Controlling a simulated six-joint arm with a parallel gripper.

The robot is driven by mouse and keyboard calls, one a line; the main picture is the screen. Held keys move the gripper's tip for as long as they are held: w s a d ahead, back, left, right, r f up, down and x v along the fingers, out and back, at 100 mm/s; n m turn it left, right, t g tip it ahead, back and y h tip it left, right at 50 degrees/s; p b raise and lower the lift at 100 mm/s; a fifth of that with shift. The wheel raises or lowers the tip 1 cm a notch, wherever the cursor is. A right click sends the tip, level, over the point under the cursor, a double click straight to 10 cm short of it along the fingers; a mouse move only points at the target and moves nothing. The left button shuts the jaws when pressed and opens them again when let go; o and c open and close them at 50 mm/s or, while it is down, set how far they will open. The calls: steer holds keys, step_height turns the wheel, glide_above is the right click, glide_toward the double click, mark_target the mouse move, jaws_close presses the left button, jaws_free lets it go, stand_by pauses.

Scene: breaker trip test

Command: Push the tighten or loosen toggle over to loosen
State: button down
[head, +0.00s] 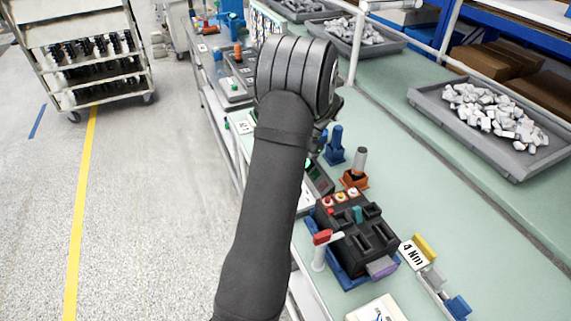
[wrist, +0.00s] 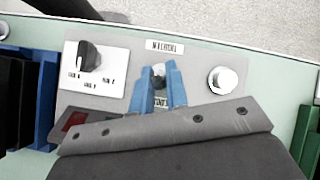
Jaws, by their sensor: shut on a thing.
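In the wrist view a grey control panel (wrist: 195,65) holds the toggle (wrist: 158,84), a small dark knob. The two blue fingers of my gripper (wrist: 160,72) are closed around the toggle, one on each side. A white label (wrist: 165,47) above it appears upside down and seems to read tighten. A second label (wrist: 160,103) below is mostly hidden by the fingers and likely reads loosen. The toggle's exact tilt is hard to tell. In the head view my arm hides the gripper and the toggle.
On the panel, a black rotary knob (wrist: 90,56) sits left of the toggle and a round white button (wrist: 223,80) right. In the head view, a black fixture (head: 355,235) stands nearer on the green bench, and a tray of grey parts (head: 422,98) lies to the right.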

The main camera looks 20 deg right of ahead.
steer(key=shift+d+f+y, duration=0.2)
steer(key=shift+d+y, duration=0.15)
steer(key=shift+y, duration=0.65)
steer(key=c, duration=1.4)
jaws_free()
steer(key=shift+c, duration=0.2)
steer(key=v, duration=1.2)
steer(key=shift+f, duration=0.1)
